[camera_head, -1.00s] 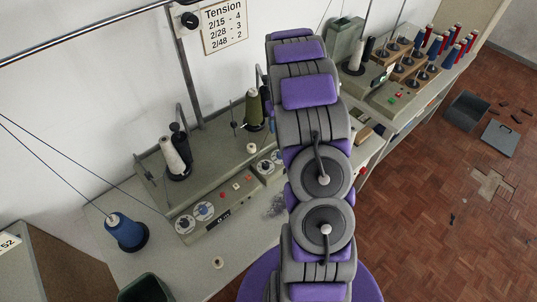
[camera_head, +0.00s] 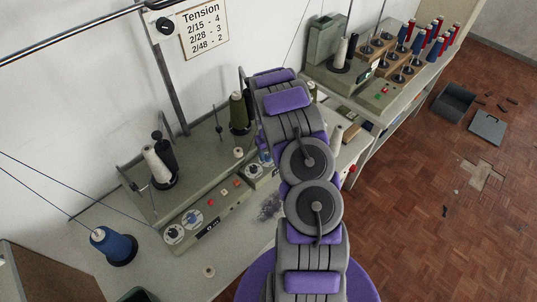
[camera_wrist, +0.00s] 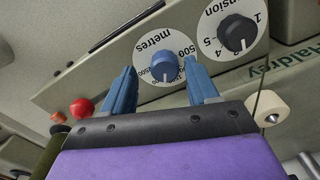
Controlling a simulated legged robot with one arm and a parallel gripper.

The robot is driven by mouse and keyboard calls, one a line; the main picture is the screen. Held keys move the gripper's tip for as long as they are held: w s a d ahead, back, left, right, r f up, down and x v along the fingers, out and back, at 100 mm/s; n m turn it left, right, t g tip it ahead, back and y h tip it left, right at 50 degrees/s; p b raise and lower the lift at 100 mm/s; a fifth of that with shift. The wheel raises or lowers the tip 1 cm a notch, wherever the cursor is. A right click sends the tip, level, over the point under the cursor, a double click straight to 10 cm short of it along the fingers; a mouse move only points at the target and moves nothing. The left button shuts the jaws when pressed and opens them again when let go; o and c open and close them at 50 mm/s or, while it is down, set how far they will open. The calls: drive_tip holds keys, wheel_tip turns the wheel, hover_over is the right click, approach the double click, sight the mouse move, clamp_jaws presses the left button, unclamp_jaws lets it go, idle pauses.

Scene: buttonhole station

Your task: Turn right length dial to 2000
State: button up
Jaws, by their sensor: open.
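In the wrist view, a blue knob (camera_wrist: 163,66) sits at the centre of a white dial plate (camera_wrist: 145,46) marked "metres". My gripper (camera_wrist: 162,80) is open, with one blue finger on each side of the knob's lower part. I cannot tell whether the fingers touch it. The knob's setting is unclear; "500" shows beside it and part of the scale is hidden. In the head view, the right unit's dial (camera_head: 254,171) shows beside my arm, which hides most of that area.
A dark tension knob (camera_wrist: 237,32) stands right of the metres dial. A red button (camera_wrist: 81,107) and a cream knob-like part (camera_wrist: 268,109) flank my gripper. Left-hand dials (camera_head: 192,216), a white cone (camera_head: 157,164) and an olive spool (camera_head: 239,113) stand nearby.

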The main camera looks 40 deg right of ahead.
drive_tip(key=shift+f, duration=0.4)
drive_tip(key=shift+a+r, duration=0.15)
drive_tip(key=shift+a, duration=0.45)
drive_tip(key=c, duration=0.3)
drive_tip(key=shift+d, duration=0.4)
drive_tip(key=c, duration=0.5)
drive_tip(key=shift+a, duration=0.1)
drive_tip(key=shift+c, duration=1.2)
drive_tip(key=shift+w+m+b, duration=0.1)
drive_tip(key=shift+m+b, duration=0.4)
drive_tip(key=shift+m, duration=1.3)
drive_tip(key=o, duration=1)
